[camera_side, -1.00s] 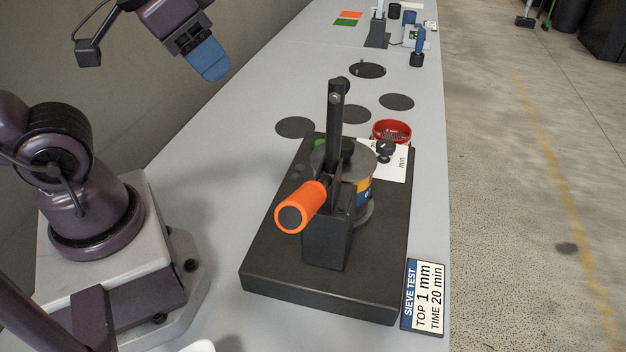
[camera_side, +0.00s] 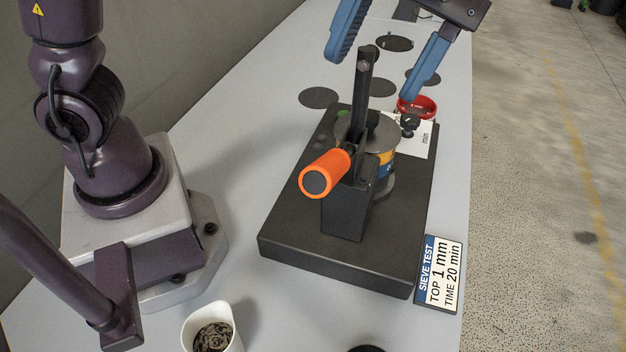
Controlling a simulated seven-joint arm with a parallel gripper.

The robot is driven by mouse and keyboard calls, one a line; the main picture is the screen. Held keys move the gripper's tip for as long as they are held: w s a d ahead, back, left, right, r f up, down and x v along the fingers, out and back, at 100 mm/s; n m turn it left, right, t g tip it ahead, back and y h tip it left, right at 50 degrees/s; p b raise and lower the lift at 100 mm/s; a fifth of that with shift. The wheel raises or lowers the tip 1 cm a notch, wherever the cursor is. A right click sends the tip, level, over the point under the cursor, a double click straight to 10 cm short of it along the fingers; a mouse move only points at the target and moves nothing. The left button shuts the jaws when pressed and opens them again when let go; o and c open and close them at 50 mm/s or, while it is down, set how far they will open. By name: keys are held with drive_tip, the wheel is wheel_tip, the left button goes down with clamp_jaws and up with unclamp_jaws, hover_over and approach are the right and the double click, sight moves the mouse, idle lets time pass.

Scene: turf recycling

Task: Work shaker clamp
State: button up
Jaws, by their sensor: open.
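The shaker (camera_side: 290,225) is a black base on the table with a toggle clamp (camera_side: 361,120). The clamp's dark lever stands upright, and its orange handle (camera_side: 325,175) points toward the camera at lower left. Behind the clamp post, a round sieve stack (camera_side: 385,165) with a grey lid and a yellow-blue label sits on the base, partly hidden by the post. My gripper (camera_side: 374,80) is open, with its two blue fingers spread above and beyond the clamp, one on each side of the lever in the picture. It holds nothing, and I cannot tell whether it touches anything.
A red bowl (camera_side: 428,102) sits beyond the shaker. A sign (camera_side: 439,274) reads "SIEVE TEST TOP 1 mm TIME 20 min". A white cup of dark bits (camera_side: 228,318) stands at the front. Dark discs (camera_side: 318,98) lie on the table behind.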

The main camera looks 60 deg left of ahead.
sight(327, 164)
drive_tip(key=shift+m, duration=0.3)
drive_tip(key=x, duration=1.3)
drive_tip(key=shift+s+d, duration=0.1)
drive_tip(key=shift+d, duration=0.05)
drive_tip(key=shift+r, duration=0.1)
clamp_jaws()
